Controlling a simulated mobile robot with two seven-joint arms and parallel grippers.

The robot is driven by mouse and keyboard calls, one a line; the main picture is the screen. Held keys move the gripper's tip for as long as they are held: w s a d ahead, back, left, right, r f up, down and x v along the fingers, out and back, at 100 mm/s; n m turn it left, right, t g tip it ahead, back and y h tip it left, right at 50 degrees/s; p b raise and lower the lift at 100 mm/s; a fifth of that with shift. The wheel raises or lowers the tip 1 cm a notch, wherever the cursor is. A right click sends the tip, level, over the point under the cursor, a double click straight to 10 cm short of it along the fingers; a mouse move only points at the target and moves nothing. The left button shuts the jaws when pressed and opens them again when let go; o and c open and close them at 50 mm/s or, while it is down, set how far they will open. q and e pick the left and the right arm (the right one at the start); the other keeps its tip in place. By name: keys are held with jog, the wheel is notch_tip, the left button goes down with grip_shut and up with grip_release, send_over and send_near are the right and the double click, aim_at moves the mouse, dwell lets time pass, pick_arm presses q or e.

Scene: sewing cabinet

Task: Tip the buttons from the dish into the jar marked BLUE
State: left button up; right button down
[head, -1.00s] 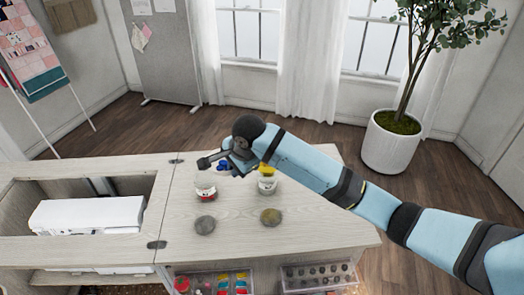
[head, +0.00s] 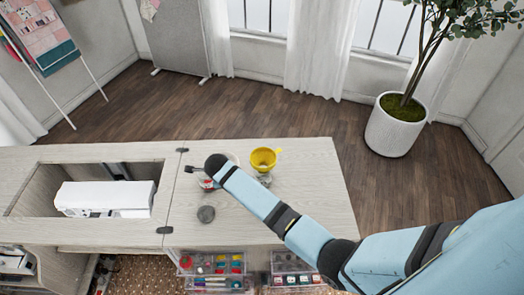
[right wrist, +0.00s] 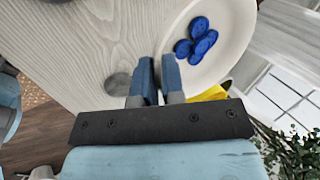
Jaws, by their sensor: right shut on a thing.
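The white dish (right wrist: 239,44) holds several blue buttons (right wrist: 196,41) in the right wrist view. My right gripper (right wrist: 163,60) is shut on its rim. In the head view the dish shows only in part behind my right wrist. A yellow funnel (head: 264,158) stands on a clear jar (head: 265,180), just right of the dish. A second jar with a red label (head: 208,184) is partly hidden by my right arm. I cannot read either jar's label. My left gripper is not in view.
A round grey lid (head: 206,214) lies on the pale tabletop (head: 318,190) in front of the jars. A white sewing machine (head: 105,198) sits in the cabinet's opening at left. Open drawers of supplies (head: 215,266) jut out below the front edge.

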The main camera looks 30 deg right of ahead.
jog(key=shift+d, duration=0.1)
jog(key=shift+s+d+r+y, duration=0.1)
jog(key=shift+d+r+y, duration=0.25)
jog(key=shift+d+y, duration=0.2)
jog(key=shift+s+d+r+t+y, duration=0.1)
jog(key=shift+d+r+t+y, duration=0.2)
jog(key=shift+d+y, duration=0.15)
jog(key=shift+s+d+r+m+y, duration=0.1)
jog(key=shift+d+r+m+y, duration=0.25)
jog(key=shift+r, duration=0.25)
jog(key=shift+d+r, duration=0.1)
jog(key=shift+r, duration=0.05)
jog(key=shift+d+r+y, duration=0.1)
jog(key=shift+r+y, duration=0.1)
jog(key=shift+y, duration=0.05)
